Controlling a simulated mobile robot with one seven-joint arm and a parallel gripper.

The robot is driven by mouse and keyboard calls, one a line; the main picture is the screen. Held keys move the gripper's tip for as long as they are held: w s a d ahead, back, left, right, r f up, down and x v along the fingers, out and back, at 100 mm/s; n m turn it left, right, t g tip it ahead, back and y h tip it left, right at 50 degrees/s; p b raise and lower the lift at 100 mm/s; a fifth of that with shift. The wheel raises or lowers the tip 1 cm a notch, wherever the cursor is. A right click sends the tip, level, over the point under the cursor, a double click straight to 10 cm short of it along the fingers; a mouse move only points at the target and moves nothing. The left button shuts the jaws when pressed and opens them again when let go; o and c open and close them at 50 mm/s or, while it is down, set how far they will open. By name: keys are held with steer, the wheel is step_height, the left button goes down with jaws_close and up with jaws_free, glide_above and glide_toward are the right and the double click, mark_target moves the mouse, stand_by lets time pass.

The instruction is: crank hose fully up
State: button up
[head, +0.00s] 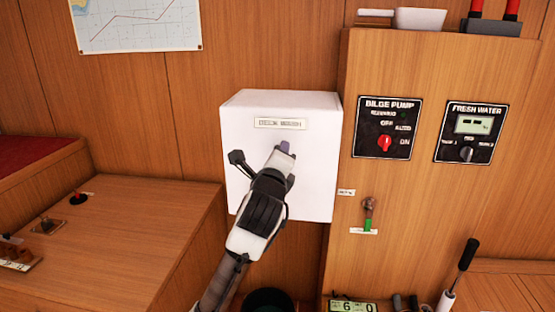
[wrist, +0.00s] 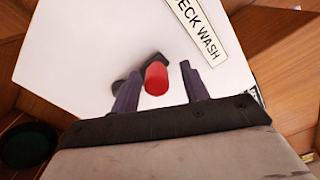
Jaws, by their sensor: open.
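A white box (head: 325,135) labelled DECK WASH is fixed to the wooden wall; its face also fills much of the wrist view (wrist: 75,45). A red knob (wrist: 157,79) on a short dark crank arm (wrist: 154,59) stands out from this face. My gripper (head: 285,152) is in front of the box, below its label. In the wrist view, the gripper (wrist: 161,70) is open, with the red knob between its fingers; I cannot tell whether either finger touches it. In the head view the knob is hidden behind my gripper. No hose can be made out.
A wooden panel right of the box carries a bilge pump switch (head: 387,128), a fresh water gauge (head: 469,133) and a small green-marked valve (head: 368,213). A wooden counter (head: 130,235) is at left. A dark round opening or bucket (head: 268,300) is below.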

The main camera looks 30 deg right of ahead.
steer(key=b+v, duration=0.2)
steer(key=v, duration=1.1)
steer(key=shift+s+a+b, duration=0.2)
steer(key=shift+s+b, duration=0.15)
